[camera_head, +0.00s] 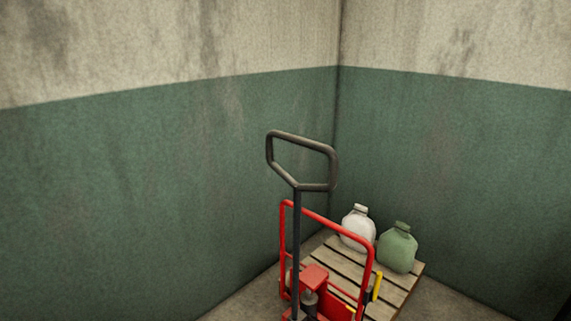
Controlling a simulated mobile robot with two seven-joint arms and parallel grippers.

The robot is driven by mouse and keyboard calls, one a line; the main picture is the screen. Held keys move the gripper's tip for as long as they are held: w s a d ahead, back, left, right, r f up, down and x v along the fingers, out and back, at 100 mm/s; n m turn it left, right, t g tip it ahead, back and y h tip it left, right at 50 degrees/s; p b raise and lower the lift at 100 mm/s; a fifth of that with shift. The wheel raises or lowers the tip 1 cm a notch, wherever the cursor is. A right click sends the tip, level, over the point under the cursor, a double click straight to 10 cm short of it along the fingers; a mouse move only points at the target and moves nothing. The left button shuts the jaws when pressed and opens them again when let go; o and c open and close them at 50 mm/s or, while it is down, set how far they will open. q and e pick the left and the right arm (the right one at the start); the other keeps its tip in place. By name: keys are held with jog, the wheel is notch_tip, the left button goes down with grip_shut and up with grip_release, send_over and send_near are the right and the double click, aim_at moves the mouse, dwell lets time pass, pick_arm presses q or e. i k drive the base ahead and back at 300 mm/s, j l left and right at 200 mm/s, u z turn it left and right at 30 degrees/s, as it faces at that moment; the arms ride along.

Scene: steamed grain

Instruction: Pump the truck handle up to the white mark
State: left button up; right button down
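The truck handle (296,218) is a dark pole topped by a grey loop (318,188), and it stands nearly upright in the lower middle of the head view. It rises from the red pallet truck (316,276), whose red tube frame (335,225) stands just behind the pole. The foot of the truck is cut off by the bottom edge. I cannot make out a white mark. Neither of my grippers shows, and nothing touches the handle.
A wooden pallet (403,281) lies behind the truck's frame. A white jug (357,230) and a green jug (397,250) stand on it. Green and cream walls (150,190) meet in a corner behind. Some bare floor (245,301) shows left of the truck.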

aim_at(331, 153)
jog(key=i+l+u, duration=0.1)
jog(key=i+u, duration=0.2)
jog(key=i, duration=0.15)
jog(key=i+l+u, duration=0.3)
jog(key=i+j, duration=0.05)
jog(key=i, duration=0.05)
